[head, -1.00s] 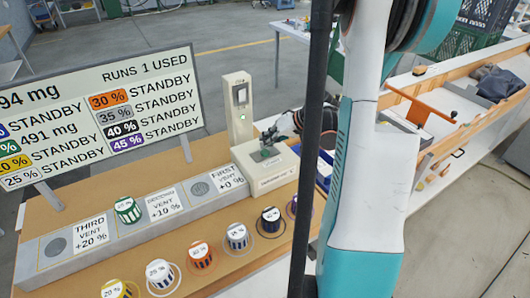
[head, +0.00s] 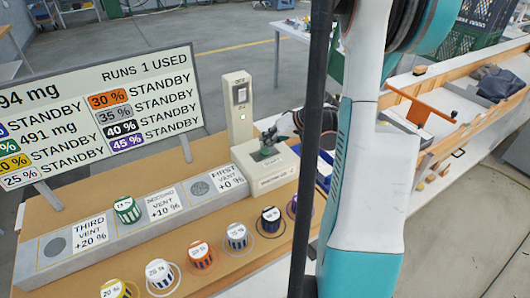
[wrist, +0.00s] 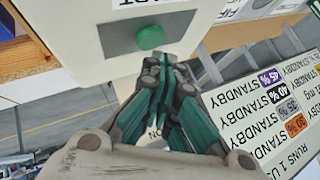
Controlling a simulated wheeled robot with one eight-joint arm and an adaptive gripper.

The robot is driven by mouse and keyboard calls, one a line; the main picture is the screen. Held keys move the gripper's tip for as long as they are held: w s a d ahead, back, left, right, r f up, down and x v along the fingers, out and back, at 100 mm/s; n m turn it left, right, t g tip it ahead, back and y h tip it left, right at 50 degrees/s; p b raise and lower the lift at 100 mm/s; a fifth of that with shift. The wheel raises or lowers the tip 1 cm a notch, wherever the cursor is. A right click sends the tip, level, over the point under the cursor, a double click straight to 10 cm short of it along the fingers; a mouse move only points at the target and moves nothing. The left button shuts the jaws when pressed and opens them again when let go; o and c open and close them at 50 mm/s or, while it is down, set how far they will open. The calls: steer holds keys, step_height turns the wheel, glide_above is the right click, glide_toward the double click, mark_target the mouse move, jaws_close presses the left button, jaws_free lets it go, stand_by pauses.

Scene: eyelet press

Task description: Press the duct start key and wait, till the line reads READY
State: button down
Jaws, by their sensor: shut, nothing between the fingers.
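The green round key (wrist: 150,37) sits on a white block, beside a partly cut-off label ending in "RT" in the wrist view. The white block (head: 268,180) stands at the right end of the grey duct in the head view. My gripper (wrist: 165,60) is shut and empty, its fingertips close beside the key; I cannot tell whether they touch it. In the head view my gripper (head: 270,143) is small and dark over the block. The display board (head: 110,110) reads "RUNS 1 USED", "491 mg" on the green row and STANDBY on the other legible rows.
A green-striped cup (head: 127,209) stands on the duct (head: 105,235) between the third and second vent labels. Several other cups stand in front, including an orange one (head: 202,255). A pale post (head: 238,105) with a small green light rises behind the block.

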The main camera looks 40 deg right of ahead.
mark_target(267, 150)
steer(key=shift+f, duration=0.3)
steer(key=shift+f+b, duration=0.45)
steer(key=shift+b, duration=0.15)
stand_by(0.4)
steer(key=shift+r, duration=0.2)
steer(key=shift+r+p, duration=0.55)
steer(key=shift+r, duration=0.15)
steer(key=shift+r+p, duration=1.65)
steer(key=shift+r, duration=0.9)
